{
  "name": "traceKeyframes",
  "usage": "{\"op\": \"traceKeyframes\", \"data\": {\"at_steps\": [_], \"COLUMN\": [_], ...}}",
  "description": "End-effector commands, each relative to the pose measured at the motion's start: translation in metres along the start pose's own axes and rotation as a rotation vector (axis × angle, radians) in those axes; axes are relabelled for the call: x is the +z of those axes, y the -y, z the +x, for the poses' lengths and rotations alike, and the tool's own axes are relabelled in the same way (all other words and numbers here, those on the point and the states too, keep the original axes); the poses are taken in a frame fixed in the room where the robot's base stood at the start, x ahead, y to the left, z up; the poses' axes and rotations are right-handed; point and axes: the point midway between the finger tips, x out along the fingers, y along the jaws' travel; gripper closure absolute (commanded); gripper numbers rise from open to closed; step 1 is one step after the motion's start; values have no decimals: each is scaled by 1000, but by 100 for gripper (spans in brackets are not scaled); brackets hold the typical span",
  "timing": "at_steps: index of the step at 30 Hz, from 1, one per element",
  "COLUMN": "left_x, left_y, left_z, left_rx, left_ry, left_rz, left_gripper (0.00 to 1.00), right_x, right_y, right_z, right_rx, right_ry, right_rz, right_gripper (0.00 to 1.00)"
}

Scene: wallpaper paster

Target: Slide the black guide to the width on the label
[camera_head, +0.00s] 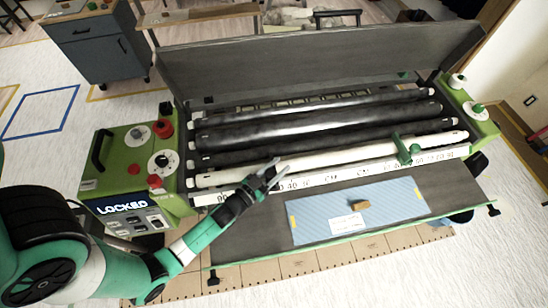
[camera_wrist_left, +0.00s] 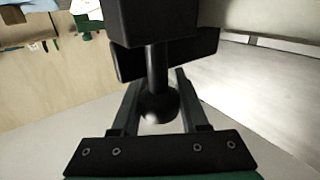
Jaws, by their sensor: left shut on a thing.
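My left gripper (camera_head: 272,176) is at the left part of the white number scale (camera_head: 320,177) along the machine's front. In the left wrist view its fingers (camera_wrist_left: 158,108) are shut on the round knob of the black guide (camera_wrist_left: 150,20), whose stem and dark block show above. In the head view my gripper mostly hides that guide. A green guide (camera_head: 405,150) stands farther right on the scale. The white label (camera_head: 347,223) lies on a blue striped sheet (camera_head: 300,222); its print is too small to read. My right gripper is not in view.
Dark and white rollers (camera_head: 320,125) run across the machine behind the scale. A green control box (camera_head: 130,160) at left has knobs and a display (camera_head: 122,206) reading LOCKED. A small tan block (camera_head: 360,205) lies on the sheet. The scale between gripper and green guide looks clear.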

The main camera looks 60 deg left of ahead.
Motion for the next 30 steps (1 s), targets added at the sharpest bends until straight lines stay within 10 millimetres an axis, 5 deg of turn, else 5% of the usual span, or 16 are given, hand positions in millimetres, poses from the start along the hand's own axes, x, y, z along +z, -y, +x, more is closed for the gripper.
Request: {"op": "traceKeyframes", "data": {"at_steps": [7,8,12,23,30], "left_x": [-1,-1,0,0,0], "left_y": [0,0,0,0,1], "left_z": [1,1,1,-4,-50], "left_rx": [0,0,0,-1,-3], "left_ry": [-4,-4,-4,-2,2], "left_rz": [-3,-3,-2,-1,-1], "left_gripper": [100,53,27,26,26], "right_x": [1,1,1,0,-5], "right_y": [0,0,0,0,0], "right_z": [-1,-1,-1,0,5], "right_rx": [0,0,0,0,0], "right_ry": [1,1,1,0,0], "right_rz": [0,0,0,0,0], "right_gripper": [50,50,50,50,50]}}
